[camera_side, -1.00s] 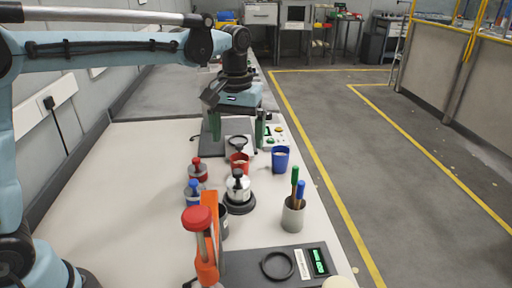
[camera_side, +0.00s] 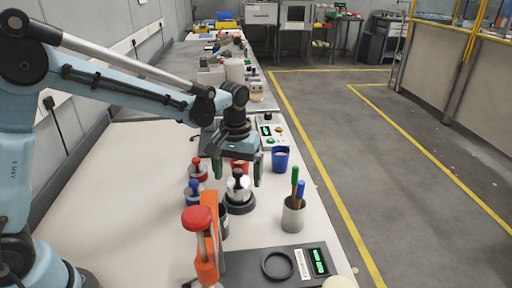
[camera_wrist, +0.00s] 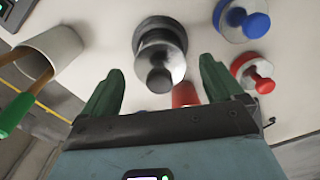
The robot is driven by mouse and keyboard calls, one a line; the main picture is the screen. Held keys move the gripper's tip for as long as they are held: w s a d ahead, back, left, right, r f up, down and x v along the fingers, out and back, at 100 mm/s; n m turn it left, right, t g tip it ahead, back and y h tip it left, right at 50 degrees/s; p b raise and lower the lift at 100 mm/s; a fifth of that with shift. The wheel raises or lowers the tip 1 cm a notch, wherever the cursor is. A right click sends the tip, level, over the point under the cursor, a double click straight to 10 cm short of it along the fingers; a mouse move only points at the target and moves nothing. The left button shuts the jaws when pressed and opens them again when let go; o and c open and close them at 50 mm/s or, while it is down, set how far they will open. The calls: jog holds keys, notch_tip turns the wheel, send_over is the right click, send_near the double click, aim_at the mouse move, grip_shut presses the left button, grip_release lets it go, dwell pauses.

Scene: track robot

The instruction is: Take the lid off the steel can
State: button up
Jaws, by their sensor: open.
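The steel can (camera_side: 238,190) stands upright on a round black base on the white bench. Its lid has a black knob (camera_side: 238,174) and looks seated on the can. In the wrist view the can (camera_wrist: 168,62) is seen from above, with the knob (camera_wrist: 159,80) toward my gripper. My gripper (camera_side: 237,179) is open and empty, pointing down, with its green fingers to either side of the knob in the side view. In the wrist view the gripper (camera_wrist: 161,70) has its fingertips apart, left and right of the knob, touching nothing. The exact height gap is unclear.
A red-topped jar (camera_side: 198,170) and a blue-topped jar (camera_side: 193,190) stand close left of the can. A red cup (camera_side: 238,164) is partly hidden behind my gripper. A blue cup (camera_side: 281,160), a pen cup (camera_side: 293,217) and an orange clamp (camera_side: 207,245) stand around.

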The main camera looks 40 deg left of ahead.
jog(key=shift+f, duration=0.1)
jog(key=c, duration=1.1)
